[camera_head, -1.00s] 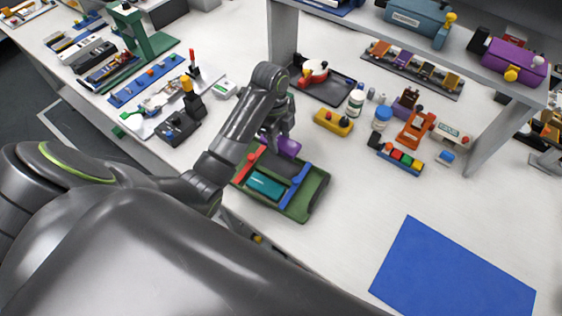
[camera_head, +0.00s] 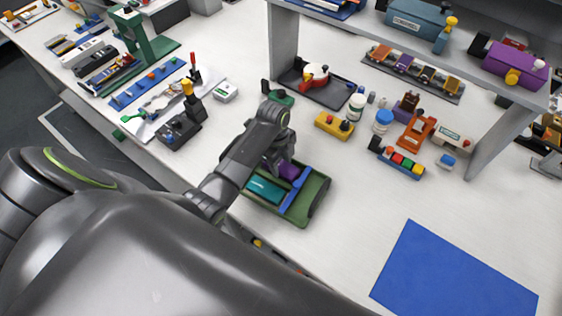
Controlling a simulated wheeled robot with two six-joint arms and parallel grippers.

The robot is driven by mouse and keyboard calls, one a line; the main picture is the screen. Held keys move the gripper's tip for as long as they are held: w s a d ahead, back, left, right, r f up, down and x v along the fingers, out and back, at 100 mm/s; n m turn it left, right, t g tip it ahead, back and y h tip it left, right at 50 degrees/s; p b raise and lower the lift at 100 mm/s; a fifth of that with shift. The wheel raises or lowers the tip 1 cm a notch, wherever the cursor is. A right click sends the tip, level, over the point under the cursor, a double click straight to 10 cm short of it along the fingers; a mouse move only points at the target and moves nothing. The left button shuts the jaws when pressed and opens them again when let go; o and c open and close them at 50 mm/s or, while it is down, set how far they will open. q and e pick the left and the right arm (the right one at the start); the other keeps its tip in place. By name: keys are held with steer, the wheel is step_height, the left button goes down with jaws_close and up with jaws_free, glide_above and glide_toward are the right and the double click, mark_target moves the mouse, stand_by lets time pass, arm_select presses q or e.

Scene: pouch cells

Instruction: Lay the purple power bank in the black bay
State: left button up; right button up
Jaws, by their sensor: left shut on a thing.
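My left gripper (camera_head: 279,163) is shut on the purple power bank (camera_head: 289,171). It holds it over the far part of the green tray (camera_head: 318,184), close beside the tray's blue bar (camera_head: 298,192). Whether the power bank touches the tray floor I cannot tell. A teal block (camera_head: 264,188) lies in the tray, nearer the front. My left arm covers the tray's left side, and I cannot clearly make out the black bay. My right gripper is not in view.
A yellow block (camera_head: 334,125), a white bottle (camera_head: 356,106) and a row of coloured buttons (camera_head: 402,161) stand beyond the tray. A dark tray (camera_head: 318,87) is farther back. A blue mat (camera_head: 455,270) lies at the right, with bare table around it.

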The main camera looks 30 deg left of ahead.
arm_select(q)
steer(key=shift+f, duration=0.15)
steer(key=o, duration=0.9)
steer(key=r, duration=0.5)
steer(key=a+r+b, duration=0.1)
steer(key=r, duration=0.1)
steer(key=shift+w+r, duration=0.15)
steer(key=r+p, duration=0.2)
steer(key=r, duration=0.1)
steer(key=r+p, duration=0.1)
steer(key=r, duration=0.1)
steer(key=shift+a, duration=0.25)
